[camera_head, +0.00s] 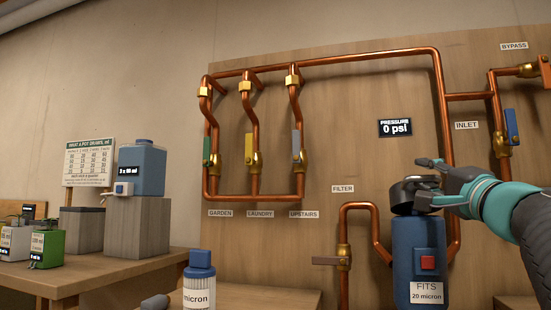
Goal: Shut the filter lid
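My gripper (425,182) comes in from the right at lid height. Its fingers are spread, one above the lid's right side and one lower, overlapping the lid in the picture. Whether they touch the lid is unclear. The lid's right side is partly hidden.
A copper pipe with a brass valve (343,257) stands left of the housing, and another pipe runs close behind it. A blue-capped cartridge (199,283) marked "micron" stands at the lower middle. A wooden bench (120,278) with pots and a blue tank is at left.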

